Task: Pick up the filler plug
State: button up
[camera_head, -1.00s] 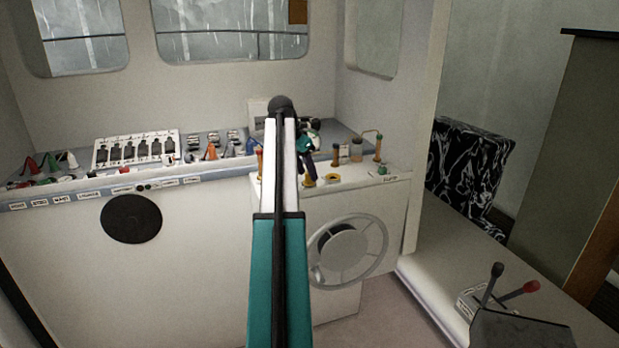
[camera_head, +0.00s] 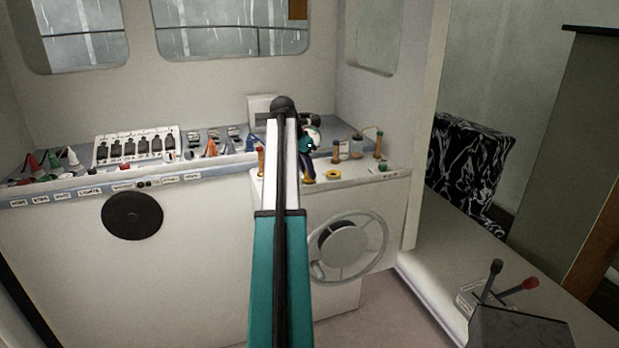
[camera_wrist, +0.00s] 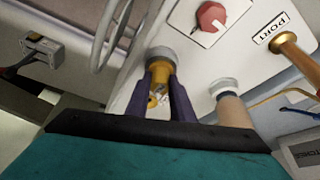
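My gripper (camera_head: 307,174) is over the front of the right-hand console, pointing down with dark purple fingers. In the wrist view the fingers (camera_wrist: 163,82) flank an orange-yellow piece with a round grey end (camera_wrist: 160,54). This may be the filler plug, but I cannot be sure. The fingertips look close against its sides; whether they grip it is unclear. In the head view its orange part (camera_head: 308,182) shows just below the fingers, at the console top. A yellow ring (camera_head: 332,175) lies just right of it.
A lidded jar (camera_wrist: 226,88) stands close to the right finger. A red knob (camera_wrist: 210,16) and a brass fitting by the PORT label (camera_wrist: 287,42) are nearby. A steering wheel (camera_head: 348,246) is on the console front. Connectors and a switch panel (camera_head: 137,146) crowd the left console.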

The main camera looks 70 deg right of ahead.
jog(key=shift+r, duration=0.1)
grip_shut()
jog(key=shift+r+b, duration=0.9)
jog(key=shift+r, duration=0.55)
jog(key=shift+a+r, duration=0.1)
jog(key=shift+r, duration=0.1)
jog(key=s+a+b, duration=0.2)
jog(key=s+a, duration=0.1)
jog(key=a, duration=0.4)
jog(key=s+a+r+b, duration=0.1)
jog(key=s+a+b, duration=0.1)
jog(key=a, duration=0.5)
jog(key=shift+s+a+r, duration=0.25)
jog(key=shift+s+a, duration=0.1)
jog(key=shift+s, duration=0.2)
